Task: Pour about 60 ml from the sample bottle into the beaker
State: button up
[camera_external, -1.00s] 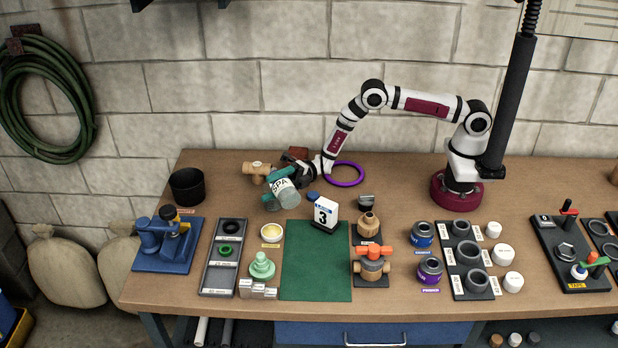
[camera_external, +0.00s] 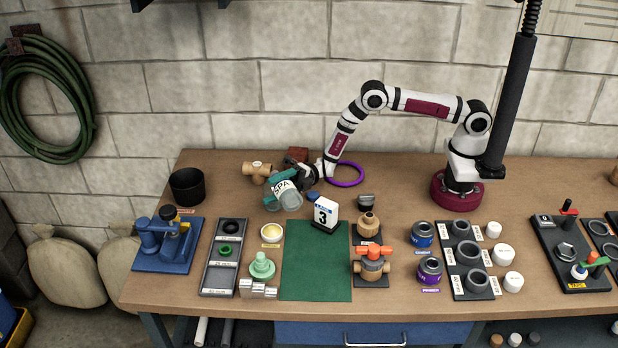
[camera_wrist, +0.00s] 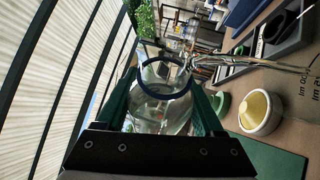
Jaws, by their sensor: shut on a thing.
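The sample bottle (camera_external: 288,196), clear with a white label reading SPA, is tilted in the air over the back left of the bench. My gripper (camera_external: 278,188) has teal fingers and is shut on it. In the wrist view the bottle (camera_wrist: 165,112) lies between the fingers, its dark-ringed neck pointing away, with clear liquid inside. A clear glass shape with a shiny rim (camera_wrist: 245,62) and ml marks shows beyond the neck; it appears to be the beaker. Whether liquid is flowing is unclear.
A green mat (camera_external: 316,275) lies clear at the middle. A counter block marked 3 (camera_external: 325,213) is right of the bottle. A black cup (camera_external: 187,187) stands left.

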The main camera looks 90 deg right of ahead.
jog(key=shift+r+m+t, duration=0.3)
jog(key=shift+m, duration=0.4)
dwell(1.0)
jog(key=shift+f+n, duration=0.25)
jog(key=shift+n, duration=0.35)
jog(key=n+g, duration=0.2)
jog(key=n, duration=0.1)
jog(key=shift+s+a, duration=0.2)
jog(key=shift+a, duration=0.15)
jog(key=shift+s+a+f+n+h, duration=0.15)
jog(key=shift+f+n+h, duration=0.25)
jog(key=shift+n, duration=0.3)
jog(key=shift+f+g, duration=0.2)
jog(key=shift+g, duration=0.1)
jog(key=shift+n, duration=0.3)
